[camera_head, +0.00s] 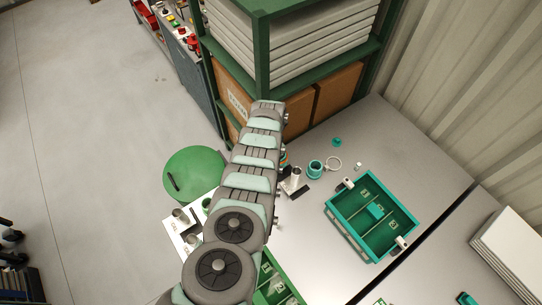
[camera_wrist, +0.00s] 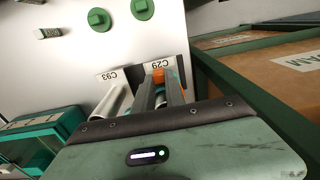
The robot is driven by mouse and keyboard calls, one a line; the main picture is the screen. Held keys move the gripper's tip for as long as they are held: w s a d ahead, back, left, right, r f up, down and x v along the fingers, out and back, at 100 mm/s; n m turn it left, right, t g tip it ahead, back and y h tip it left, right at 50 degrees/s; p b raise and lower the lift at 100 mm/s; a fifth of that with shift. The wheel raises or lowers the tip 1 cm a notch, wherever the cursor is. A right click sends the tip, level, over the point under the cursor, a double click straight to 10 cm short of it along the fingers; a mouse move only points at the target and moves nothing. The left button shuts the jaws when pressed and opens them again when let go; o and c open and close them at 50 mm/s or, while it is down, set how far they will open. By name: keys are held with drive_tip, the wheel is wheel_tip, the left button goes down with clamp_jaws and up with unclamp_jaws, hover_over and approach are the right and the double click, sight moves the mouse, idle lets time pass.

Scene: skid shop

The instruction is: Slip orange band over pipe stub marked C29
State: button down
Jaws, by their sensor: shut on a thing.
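In the wrist view my gripper (camera_wrist: 161,92) is shut on the orange band (camera_wrist: 158,74), which shows between the ends of the two grey fingers. The band is right in front of the C29 label (camera_wrist: 152,65). The fingers hide most of the stub at that label, so I cannot tell whether the band is around it or apart from it. A pale pipe stub (camera_wrist: 112,106) stands to the left by the C93 label. In the head view my arm covers the gripper and the band; a metal stub (camera_head: 296,174) shows just right of the arm.
A teal divided tray (camera_head: 331,226) stands right on the grey bench (camera_head: 420,160). A green shelf rack (camera_head: 262,60) with cartons rises close behind. Another white plate (camera_head: 178,238) with stubs is at left.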

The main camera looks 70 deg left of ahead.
drive_tip(key=shift+f+b, duration=0.4)
drive_tip(key=shift+f, duration=0.05)
drive_tip(key=shift+f, duration=0.2)
drive_tip(key=shift+f+b, duration=0.3)
drive_tip(key=shift+b, duration=0.2)
drive_tip(key=shift+f+b, duration=0.35)
idle(0.5)
drive_tip(key=c, duration=0.9)
unclamp_jaws()
drive_tip(key=shift+r, duration=0.1)
